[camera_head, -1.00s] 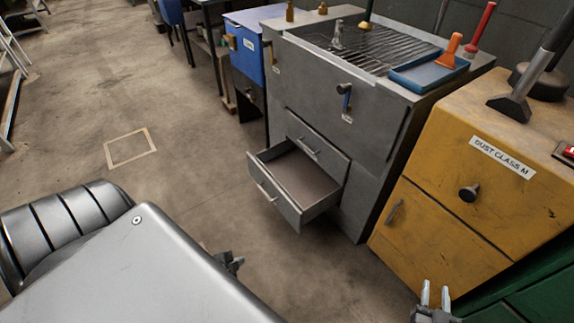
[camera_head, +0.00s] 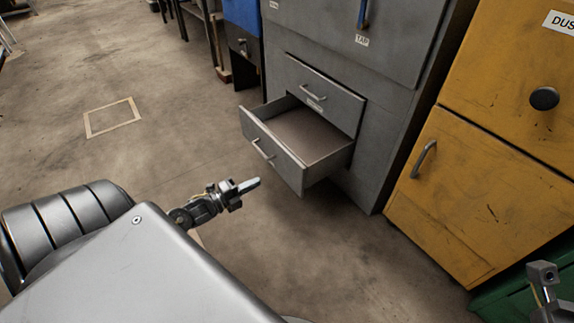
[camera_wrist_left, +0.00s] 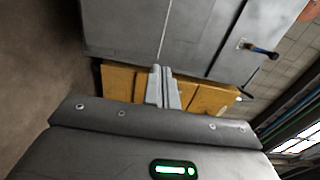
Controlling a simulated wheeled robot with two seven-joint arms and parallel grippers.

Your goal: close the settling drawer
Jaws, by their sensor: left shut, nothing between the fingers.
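The open drawer (camera_head: 272,152) juts out of the lower part of the grey cabinet (camera_head: 385,135). Its front has a bar handle (camera_head: 262,152), and its inside looks empty.
A second, shut drawer front with a handle (camera_head: 313,93) is above the open one. A yellow cabinet (camera_head: 460,190) stands to the right, with a green one (camera_head: 510,300) below it. The concrete floor (camera_head: 180,130) to the left is clear, with a taped square.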

